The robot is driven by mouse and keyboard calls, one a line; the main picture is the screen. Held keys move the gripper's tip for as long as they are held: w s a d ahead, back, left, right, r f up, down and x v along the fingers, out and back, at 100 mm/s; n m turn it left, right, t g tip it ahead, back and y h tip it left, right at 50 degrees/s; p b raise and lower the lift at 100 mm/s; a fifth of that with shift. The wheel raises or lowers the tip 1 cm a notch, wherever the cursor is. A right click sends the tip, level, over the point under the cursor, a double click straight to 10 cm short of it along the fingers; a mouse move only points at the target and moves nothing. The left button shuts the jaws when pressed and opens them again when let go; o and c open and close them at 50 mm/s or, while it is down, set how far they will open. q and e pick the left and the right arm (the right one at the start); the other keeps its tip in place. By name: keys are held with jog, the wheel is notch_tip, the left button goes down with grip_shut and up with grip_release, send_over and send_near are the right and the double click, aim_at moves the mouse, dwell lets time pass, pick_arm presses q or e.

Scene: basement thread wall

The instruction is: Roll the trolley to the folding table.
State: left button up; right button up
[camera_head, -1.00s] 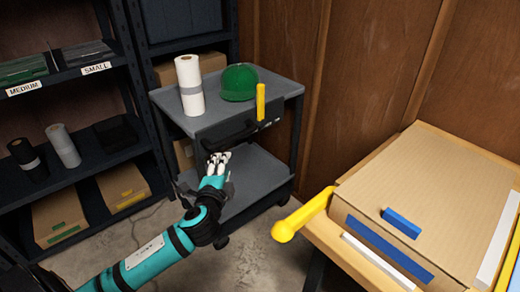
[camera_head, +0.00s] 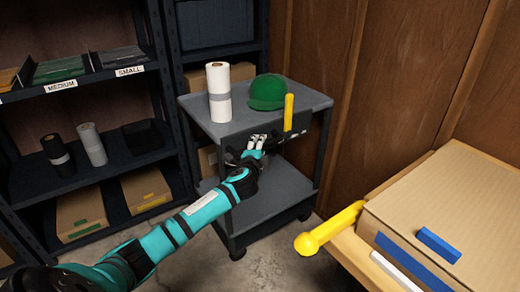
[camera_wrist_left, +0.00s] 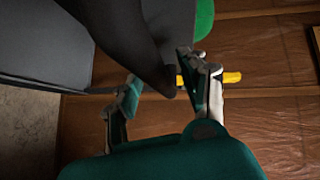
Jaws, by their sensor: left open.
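The grey two-shelf trolley (camera_head: 250,118) stands at the back, near the wooden wall. My left gripper (camera_head: 258,143) is at its near side, by the dark handle. In the left wrist view the open fingers (camera_wrist_left: 160,82) are on either side of a dark bar (camera_wrist_left: 140,42), which looks like the handle; contact cannot be told. The folding table (camera_head: 349,246) is at the right, only partly in view. My right gripper is not in view.
Dark shelving (camera_head: 110,82) with bins, rolls and boxes stands close left of the trolley. A cardboard box (camera_head: 440,195) lies on the table, and a yellow round-ended object (camera_head: 328,231) is at its left edge. Bare concrete floor (camera_head: 275,262) shows between trolley and table.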

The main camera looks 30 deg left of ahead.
pick_arm(q)
jog(key=shift+w+a, duration=0.1)
jog(key=shift+w, duration=0.2)
jog(key=shift+c, duration=0.4)
jog(key=shift+f, duration=0.1)
grip_shut()
